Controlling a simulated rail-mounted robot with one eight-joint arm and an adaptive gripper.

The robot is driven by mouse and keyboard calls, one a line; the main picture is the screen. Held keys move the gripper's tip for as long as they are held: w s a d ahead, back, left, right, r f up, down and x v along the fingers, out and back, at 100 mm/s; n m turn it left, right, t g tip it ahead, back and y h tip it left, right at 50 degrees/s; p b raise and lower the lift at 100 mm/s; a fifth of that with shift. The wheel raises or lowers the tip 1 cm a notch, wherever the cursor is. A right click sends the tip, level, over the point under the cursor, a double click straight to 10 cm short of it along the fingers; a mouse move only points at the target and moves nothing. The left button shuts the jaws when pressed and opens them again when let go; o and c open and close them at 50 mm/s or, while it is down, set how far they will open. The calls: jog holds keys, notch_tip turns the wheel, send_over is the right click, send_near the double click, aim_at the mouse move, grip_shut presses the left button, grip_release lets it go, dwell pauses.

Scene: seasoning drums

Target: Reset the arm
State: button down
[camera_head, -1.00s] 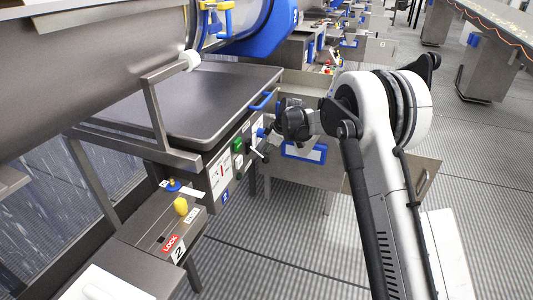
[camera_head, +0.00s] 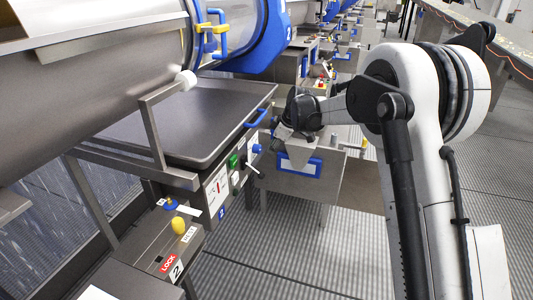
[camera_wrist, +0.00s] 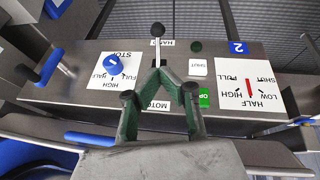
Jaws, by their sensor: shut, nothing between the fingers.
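My arm rises at the right of the head view, bent at its large white and black joint. My gripper (camera_head: 280,143) hangs at the end of it beside the front of the control panel (camera_head: 217,190), and is partly hidden by its own wrist. In the wrist view my gripper (camera_wrist: 159,66) has two green-lined fingers meeting at their tips, shut and empty. The panel (camera_wrist: 225,60) appears upside down there. A lever with a black ball (camera_wrist: 157,30) shows just beyond the fingertips; I cannot tell whether they touch. A blue knob (camera_wrist: 114,65) and a green button (camera_wrist: 205,97) are on the panel.
A large steel drum (camera_head: 95,80) with a blue rim (camera_head: 265,40) stands at the left above a grey tray (camera_head: 190,115). A lock box with a yellow knob (camera_head: 179,225) is below. A steel box with a blue frame (camera_head: 300,164) stands behind my gripper. The floor (camera_head: 300,240) is clear.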

jog(key=s+d+r+m+t+h, duration=0.1)
jog(key=s+d+r+m, duration=0.3)
jog(key=s, duration=0.3)
jog(key=s+d+r+m, duration=0.1)
jog(key=s+d+r, duration=0.3)
jog(key=s+r, duration=0.3)
jog(key=s+d+r+m+t+h, duration=0.1)
jog(key=s+d+r+m, duration=0.2)
jog(key=s+d+r, duration=0.3)
jog(key=s+d+f+m, duration=0.2)
jog(key=s, duration=0.7)
jog(key=s+d+f+m+t+h, duration=0.1)
jog(key=s+d+f+m, duration=0.1)
jog(key=s, duration=0.7)
jog(key=s+d+f+m+t+h, duration=0.1)
jog(key=s+d+m, duration=0.3)
jog(key=s, duration=0.6)
jog(key=shift+f, duration=0.5)
